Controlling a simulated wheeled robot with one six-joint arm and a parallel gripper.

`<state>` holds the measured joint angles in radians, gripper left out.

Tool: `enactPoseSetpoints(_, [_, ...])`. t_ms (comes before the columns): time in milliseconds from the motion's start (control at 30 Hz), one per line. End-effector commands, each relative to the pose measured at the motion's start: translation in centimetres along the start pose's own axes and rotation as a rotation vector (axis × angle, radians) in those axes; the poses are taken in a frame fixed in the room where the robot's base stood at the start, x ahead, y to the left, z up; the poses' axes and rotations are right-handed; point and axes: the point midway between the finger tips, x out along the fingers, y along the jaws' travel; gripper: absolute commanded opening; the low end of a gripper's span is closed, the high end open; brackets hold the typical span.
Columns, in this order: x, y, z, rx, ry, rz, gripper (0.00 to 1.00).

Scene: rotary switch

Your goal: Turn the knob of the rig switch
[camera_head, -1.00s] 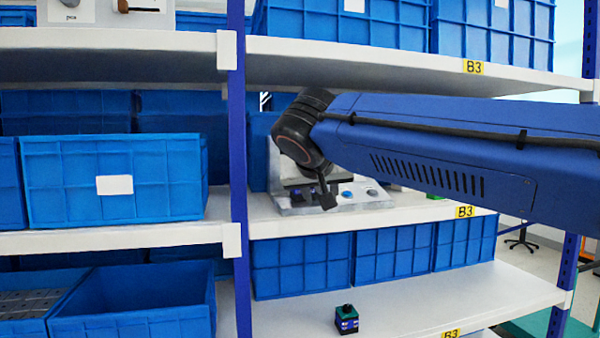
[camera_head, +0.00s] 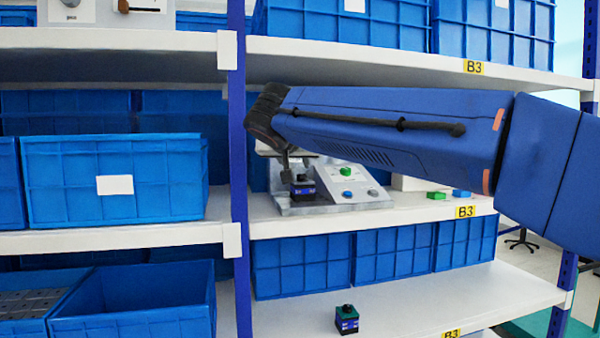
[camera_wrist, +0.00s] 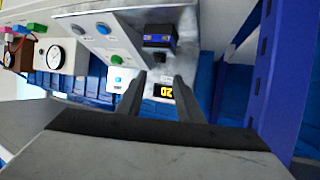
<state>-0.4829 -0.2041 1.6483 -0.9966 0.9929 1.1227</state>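The rig (camera_head: 325,209) is a grey metal base with a sloped panel on the middle shelf. A small dark blue and black switch block (camera_head: 303,188) with a dark knob (camera_head: 302,178) on top stands at its left. In the head view my gripper (camera_head: 286,168) hangs just above and left of the switch, partly hidden by my arm.
The panel has a green button (camera_head: 346,171) and a blue button (camera_head: 347,194). A blue upright post (camera_head: 238,150) stands close on the left. The upper shelf (camera_head: 400,68) is above my arm. Another similar switch block (camera_head: 346,319) sits on the lower shelf.

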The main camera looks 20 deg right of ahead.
Motion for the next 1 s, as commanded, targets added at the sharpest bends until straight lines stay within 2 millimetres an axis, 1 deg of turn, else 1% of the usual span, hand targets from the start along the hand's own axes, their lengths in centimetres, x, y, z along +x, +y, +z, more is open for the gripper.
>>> enactPoseSetpoints(33, [1.0, 0.1, 0.1, 0.000, -0.002, 0.004, 0.33])
enactPoseSetpoints(100, [2.3, 0.1, 0.1, 0.000, -0.002, 0.004, 0.33])
enactPoseSetpoints(300, [5.7, 0.1, 0.1, 0.000, -0.002, 0.003, 0.33])
enactPoseSetpoints(500, [8.2, 0.0, 0.0, 0.000, -0.001, 0.002, 0.33])
enactPoseSetpoints(700, [9.2, 0.1, 0.0, 0.001, 0.000, 0.001, 0.33])
enactPoseSetpoints(967, [9.2, 0.1, 0.0, 0.001, 0.000, 0.000, 0.33])
enactPoseSetpoints(1000, [9.2, 0.0, 0.0, 0.001, 0.000, 0.000, 0.29])
